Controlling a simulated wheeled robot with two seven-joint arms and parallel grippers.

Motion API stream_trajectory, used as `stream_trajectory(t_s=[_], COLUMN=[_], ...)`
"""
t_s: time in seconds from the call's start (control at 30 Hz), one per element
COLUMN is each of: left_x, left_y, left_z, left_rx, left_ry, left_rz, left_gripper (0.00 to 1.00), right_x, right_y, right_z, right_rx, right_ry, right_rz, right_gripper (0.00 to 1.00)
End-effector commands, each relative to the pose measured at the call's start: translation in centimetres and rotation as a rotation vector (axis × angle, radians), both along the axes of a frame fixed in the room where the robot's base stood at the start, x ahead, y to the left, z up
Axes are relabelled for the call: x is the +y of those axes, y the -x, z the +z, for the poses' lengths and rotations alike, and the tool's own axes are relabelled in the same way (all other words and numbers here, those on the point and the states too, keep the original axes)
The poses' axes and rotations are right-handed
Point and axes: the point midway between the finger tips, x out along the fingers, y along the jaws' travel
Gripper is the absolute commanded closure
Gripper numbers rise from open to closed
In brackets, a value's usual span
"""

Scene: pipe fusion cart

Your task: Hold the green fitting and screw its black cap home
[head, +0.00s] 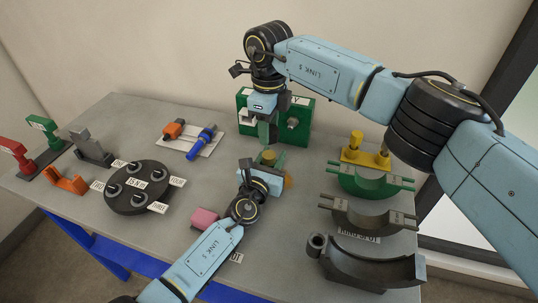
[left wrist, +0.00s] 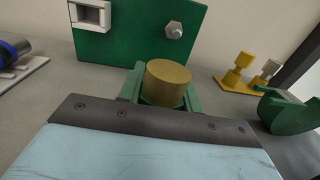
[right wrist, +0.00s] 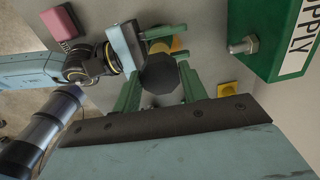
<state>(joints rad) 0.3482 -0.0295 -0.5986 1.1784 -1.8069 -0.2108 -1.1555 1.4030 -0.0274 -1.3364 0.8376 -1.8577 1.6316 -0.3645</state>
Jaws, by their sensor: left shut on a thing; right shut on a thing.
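My left gripper (head: 268,162) is shut on a brass-yellow cylindrical fitting (left wrist: 168,82), which stands upright between its green fingers in the left wrist view. My right gripper (head: 268,132) is above and behind the left one in the head view. It is shut on a dark many-sided cap (right wrist: 160,74) in the right wrist view. Part of the yellow fitting (right wrist: 160,46) shows past the cap there. The cap does not show in the left wrist view, where the fitting's top is bare. The exact gap is hard to tell.
A green supply box (head: 303,120) with a bolt stands behind the grippers. A yellow stand (head: 350,156) and several half-round saddles (head: 372,215) are at right. A pink block (head: 204,218) lies near the left arm. A round dark turntable (head: 138,188) is at left.

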Motion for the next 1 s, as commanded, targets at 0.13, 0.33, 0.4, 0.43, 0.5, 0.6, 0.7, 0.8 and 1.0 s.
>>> stream_trajectory(t_s=[0.13,0.33,0.4,0.43,0.5,0.6,0.7,0.8,1.0], left_x=[0.0,0.0,0.0,0.0,0.0,0.0,0.0,0.0,0.0], left_y=[0.0,0.0,0.0,0.0,0.0,0.0,0.0,0.0,0.0], left_z=[0.0,0.0,0.0,0.0,0.0,0.0,0.0,0.0,0.0], left_rx=[0.0,0.0,0.0,0.0,0.0,0.0,0.0,0.0,0.0], left_ry=[0.0,0.0,0.0,0.0,0.0,0.0,0.0,0.0,0.0], left_rz=[0.0,0.0,0.0,0.0,0.0,0.0,0.0,0.0,0.0], left_gripper=[1.0,1.0,1.0,1.0,1.0,1.0,1.0,1.0,1.0], right_x=[0.0,0.1,0.1,0.1,0.1,0.1,0.1,0.1,0.1], right_y=[0.1,0.0,0.0,0.0,0.0,0.0,0.0,0.0,0.0], right_z=[-2.3,-4.3,-4.3,-4.3,-4.3,-4.3,-4.2,-4.3,-5.3], right_rx=[0.003,0.002,0.002,0.001,0.002,0.001,0.001,0.002,0.002], right_ry=[0.002,0.002,0.002,0.002,0.002,0.002,0.002,0.002,0.002], right_rz=[-0.001,0.001,0.001,0.001,0.001,0.001,0.0,0.0,0.0], right_gripper=[0.79,0.79,0.79,0.79,0.79,0.79,0.79,0.79,0.79])
